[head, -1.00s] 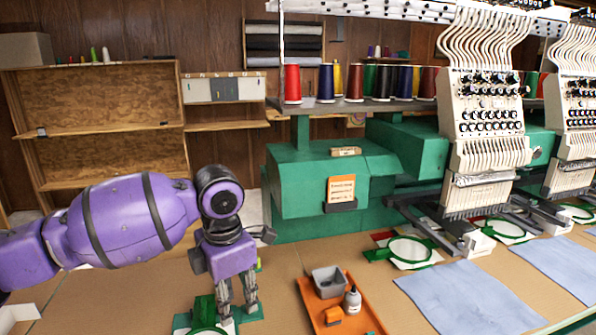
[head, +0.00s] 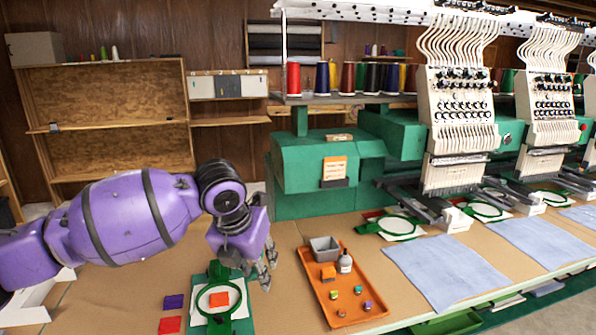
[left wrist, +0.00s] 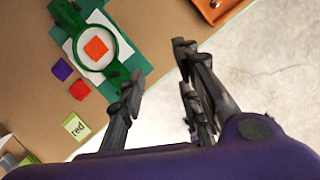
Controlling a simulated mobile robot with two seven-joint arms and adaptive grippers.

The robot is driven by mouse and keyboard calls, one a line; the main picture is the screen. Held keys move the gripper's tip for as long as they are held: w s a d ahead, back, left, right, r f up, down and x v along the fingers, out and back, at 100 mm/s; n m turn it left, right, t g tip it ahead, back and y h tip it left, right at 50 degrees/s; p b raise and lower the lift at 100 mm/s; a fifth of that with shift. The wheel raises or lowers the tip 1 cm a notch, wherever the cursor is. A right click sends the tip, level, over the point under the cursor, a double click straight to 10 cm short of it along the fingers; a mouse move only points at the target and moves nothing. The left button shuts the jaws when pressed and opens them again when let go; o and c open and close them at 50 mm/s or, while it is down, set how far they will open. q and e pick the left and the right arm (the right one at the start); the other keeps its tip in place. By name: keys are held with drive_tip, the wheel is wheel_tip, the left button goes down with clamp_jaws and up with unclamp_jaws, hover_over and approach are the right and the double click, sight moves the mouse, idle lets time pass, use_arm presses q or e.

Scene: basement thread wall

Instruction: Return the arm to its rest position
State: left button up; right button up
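My left gripper (head: 258,270) hangs at the end of the purple arm over the table, just right of a green hoop (head: 201,303) on a green board. In the left wrist view its fingers (left wrist: 158,75) are spread apart with nothing between them, over the table's edge and the pale floor. An orange-red patch (left wrist: 96,48) lies inside the hoop on white fabric. A purple patch (left wrist: 61,69) and a red patch (left wrist: 80,91) lie beside the board. My right gripper is in neither view.
An orange tray (head: 318,287) with a grey bin (head: 325,248), a bottle (head: 345,262) and small items lies right of the gripper. Blue cloths (head: 446,268) lie farther right. The embroidery machine (head: 322,165) stands behind. Bare tabletop (head: 284,240) lies between gripper and tray.

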use_arm(q)
drive_tip(key=w+d+f+n+t+h, duration=0.2)
drive_tip(key=d+n+t+h, duration=0.2)
drive_tip(key=d+n, duration=0.65)
drive_tip(key=s+f+n+t+h+p, duration=0.1)
drive_tip(key=s+f+n+t+h, duration=0.2)
drive_tip(key=f+n, duration=0.7)
drive_tip(key=s+a+f+n+t+y+p, duration=0.1)
drive_tip(key=s+a+f+n+y, duration=0.2)
drive_tip(key=s+a+f+n, duration=0.5)
drive_tip(key=s+a+f+n+y, duration=0.3)
drive_tip(key=s+a+f+n, duration=0.4)
drive_tip(key=s, duration=0.4)
drive_tip(key=s+a+f+n+g, duration=0.1)
drive_tip(key=s+a+f, duration=0.1)
drive_tip(key=s, duration=0.5)
drive_tip(key=s+a+f+n+g+y, duration=0.1)
drive_tip(key=s+a+f, duration=0.1)
drive_tip(key=s+f, duration=0.3)
drive_tip(key=s+a+f+n+g+y, duration=0.1)
drive_tip(key=s+a+f, duration=0.1)
drive_tip(key=s, duration=0.7)
drive_tip(key=shift+a+f+g+p, duration=0.15)
drive_tip(key=shift+f+g+p, duration=0.25)
drive_tip(key=shift+f, duration=0.4)
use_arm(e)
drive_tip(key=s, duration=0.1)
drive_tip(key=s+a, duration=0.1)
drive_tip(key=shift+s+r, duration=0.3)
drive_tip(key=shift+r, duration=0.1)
